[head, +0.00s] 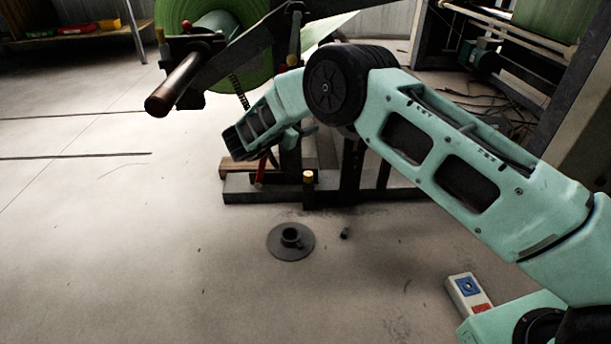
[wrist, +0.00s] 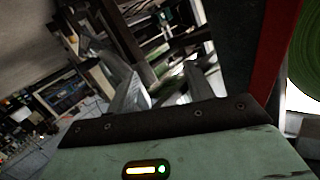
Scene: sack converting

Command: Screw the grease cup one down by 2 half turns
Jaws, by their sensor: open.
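My gripper (wrist: 168,84) is open in the wrist view, its two grey fingers apart with nothing seen held between them. In the head view my arm reaches in from the right and its hand end points down and left in front of the unwind stand (head: 365,185). Small brass-coloured caps show on the stand, one low at the front (head: 308,176) and one at the upper left (head: 160,35). I cannot tell which of them, if any, is grease cup one. My arm hides part of the stand. No grease cup is clear in the wrist view.
A green roll (head: 205,15) sits at the back of the stand, and a dark shaft end (head: 172,88) juts out at the left. A flanged disc (head: 291,243) lies on the floor. A box with blue and red buttons (head: 468,292) is at the lower right. The left floor is clear.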

